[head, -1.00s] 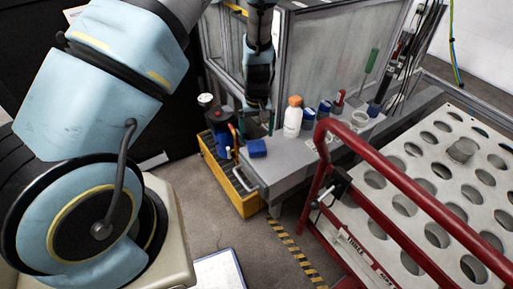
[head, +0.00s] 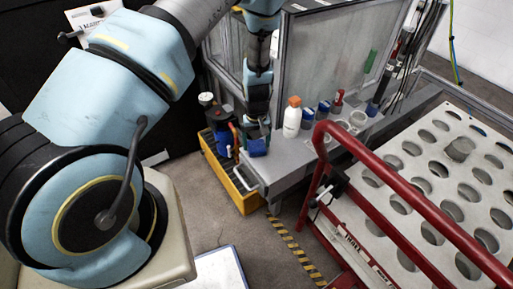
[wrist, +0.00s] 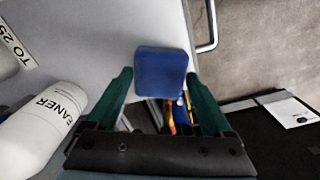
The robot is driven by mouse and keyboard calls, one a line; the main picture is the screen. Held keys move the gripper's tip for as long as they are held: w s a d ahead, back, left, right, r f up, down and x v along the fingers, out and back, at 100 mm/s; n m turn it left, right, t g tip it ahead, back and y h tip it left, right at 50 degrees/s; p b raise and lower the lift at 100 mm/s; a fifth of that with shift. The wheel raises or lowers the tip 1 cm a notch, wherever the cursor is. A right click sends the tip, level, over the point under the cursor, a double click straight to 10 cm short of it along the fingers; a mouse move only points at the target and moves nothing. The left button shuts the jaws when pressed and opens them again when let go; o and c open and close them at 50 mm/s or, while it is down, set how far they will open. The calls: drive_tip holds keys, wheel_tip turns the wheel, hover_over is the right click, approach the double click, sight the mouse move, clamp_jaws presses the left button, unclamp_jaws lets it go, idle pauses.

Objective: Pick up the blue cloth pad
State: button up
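The blue cloth pad (wrist: 161,72) lies flat on the grey bench top, close to its edge. In the head view the pad (head: 257,148) is at the near left corner of the bench, partly hidden by my gripper. My gripper (wrist: 160,88) is open, with a green finger on each side of the pad's near end in the wrist view. I see no clear contact between the fingers and the pad. In the head view my gripper (head: 257,130) is just over the pad.
A white cleaner bottle (wrist: 48,128) stands right beside my gripper; it also shows in the head view (head: 292,118). A yellow crate (head: 240,198) with bottles is below the bench edge. A red-railed cart (head: 400,190) with a holed plate is at right.

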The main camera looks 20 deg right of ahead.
sight(256, 145)
drive_tip(key=c, duration=1)
drive_tip(key=shift+c, duration=0.2)
drive_tip(key=shift+r, duration=0.15)
wheel_tip(256, 145, up, 10)
drive_tip(key=b, duration=0.2)
